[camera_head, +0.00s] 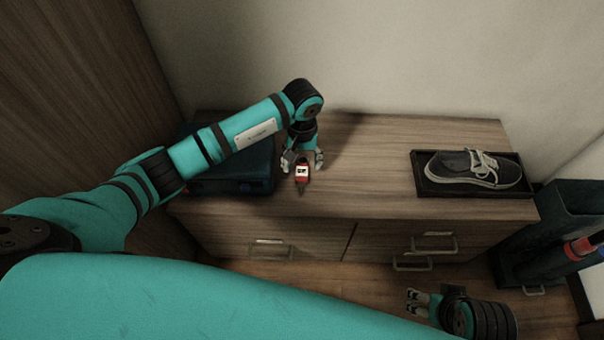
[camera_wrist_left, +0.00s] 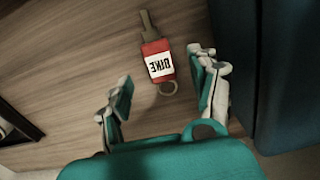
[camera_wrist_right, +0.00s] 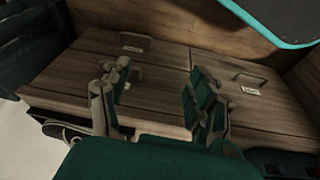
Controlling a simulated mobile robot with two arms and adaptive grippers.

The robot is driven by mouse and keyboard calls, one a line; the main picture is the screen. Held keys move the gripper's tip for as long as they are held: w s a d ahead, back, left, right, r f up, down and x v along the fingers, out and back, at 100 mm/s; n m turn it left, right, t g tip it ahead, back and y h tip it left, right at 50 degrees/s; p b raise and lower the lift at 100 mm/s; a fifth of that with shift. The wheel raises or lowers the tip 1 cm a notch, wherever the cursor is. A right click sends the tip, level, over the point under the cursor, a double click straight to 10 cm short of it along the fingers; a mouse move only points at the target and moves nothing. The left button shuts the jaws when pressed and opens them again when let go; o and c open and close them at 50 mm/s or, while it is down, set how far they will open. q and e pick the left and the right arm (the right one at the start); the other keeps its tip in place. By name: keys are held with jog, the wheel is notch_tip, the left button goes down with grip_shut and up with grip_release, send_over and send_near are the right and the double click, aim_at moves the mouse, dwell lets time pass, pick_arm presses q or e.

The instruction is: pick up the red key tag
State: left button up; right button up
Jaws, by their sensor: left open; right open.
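The red key tag (camera_head: 302,172) lies on the wooden cabinet top, with a white label and its key pointing toward the front edge. In the left wrist view the tag (camera_wrist_left: 157,60) shows its label reading "BIKE", mirrored or upside down, with a metal ring at its near end. My left gripper (camera_head: 303,164) is open above the cabinet top, its fingers to either side of the tag's ring end. In the left wrist view its fingertips (camera_wrist_left: 160,72) are apart and empty. My right gripper (camera_head: 415,303) is open, low in front of the drawers, away from the tag.
A dark teal box (camera_head: 235,165) stands on the cabinet (camera_head: 370,160) left of the tag. A black tray (camera_head: 430,188) with a grey shoe (camera_head: 470,168) is at the right. A dark bin (camera_head: 560,225) stands beside the cabinet. Drawer handles (camera_head: 434,242) face my right gripper.

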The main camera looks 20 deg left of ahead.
aim_at(302, 170)
pick_arm(q)
notch_tip(302, 170, down, 4)
jog(key=shift+r, duration=0.15)
pick_arm(e)
jog(key=shift+v, duration=0.95)
pick_arm(q)
jog(key=c, duration=1.1)
